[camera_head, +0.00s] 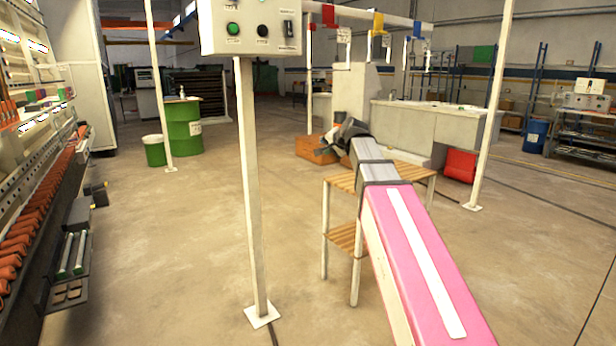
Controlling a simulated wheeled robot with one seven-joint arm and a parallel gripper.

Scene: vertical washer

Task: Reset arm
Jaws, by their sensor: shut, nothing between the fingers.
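My pink arm with a white stripe reaches from the bottom right toward the middle of the view. At its far end, my dark grey gripper (342,132) is small and seen from behind. It is shut and holds nothing. In the picture it overlaps the far side of a small wooden-topped table (408,171), and I cannot tell how far above or beyond the table it is.
A grey control box (251,28) with a green button stands on a post left of my arm. A machine with orange parts (30,190) lines the left side. A green barrel (184,127) and red bin (460,165) stand farther back. Floor between post and machine is clear.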

